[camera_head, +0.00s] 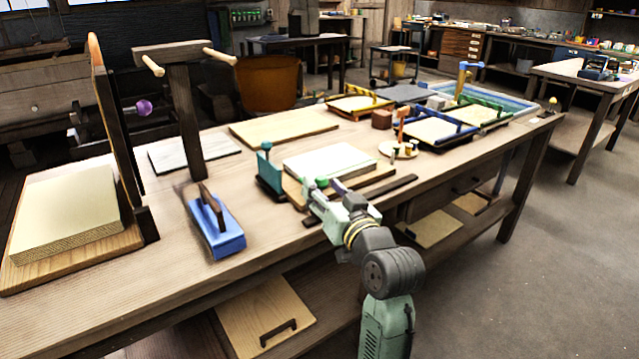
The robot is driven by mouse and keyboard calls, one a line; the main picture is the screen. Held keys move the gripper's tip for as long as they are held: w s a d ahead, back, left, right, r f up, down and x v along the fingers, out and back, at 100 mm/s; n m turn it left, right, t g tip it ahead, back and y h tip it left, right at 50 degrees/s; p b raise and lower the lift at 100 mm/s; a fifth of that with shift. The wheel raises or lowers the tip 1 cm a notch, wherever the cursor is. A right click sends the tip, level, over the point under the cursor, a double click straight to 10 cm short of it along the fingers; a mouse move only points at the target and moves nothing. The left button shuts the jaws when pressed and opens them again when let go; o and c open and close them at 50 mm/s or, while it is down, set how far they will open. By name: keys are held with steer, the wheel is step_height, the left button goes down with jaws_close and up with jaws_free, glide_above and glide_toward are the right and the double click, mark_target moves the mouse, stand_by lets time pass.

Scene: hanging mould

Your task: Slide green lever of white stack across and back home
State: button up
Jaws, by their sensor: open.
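The white stack (330,161) lies flat on a wooden base board (373,178) in the middle of the bench. A small green knob (322,182), which looks like the lever's end, stands at the near edge of the stack. A teal upright piece (269,172) with a round top stands at the stack's left end. My gripper (323,186) is at the front of the stack, open, with its fingertips on either side of the green knob. I cannot tell whether the fingers touch it. The lower part of the lever is hidden by my gripper.
A blue block with a dark handle (228,240) and a wooden T-shaped post (185,110) stand to the left. A dark bar (386,190) lies right of my gripper. A round stand (398,150) and coloured frames (440,130) lie beyond, to the right.

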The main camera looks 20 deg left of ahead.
steer(key=v, duration=0.9)
steer(key=shift+a, duration=0.1)
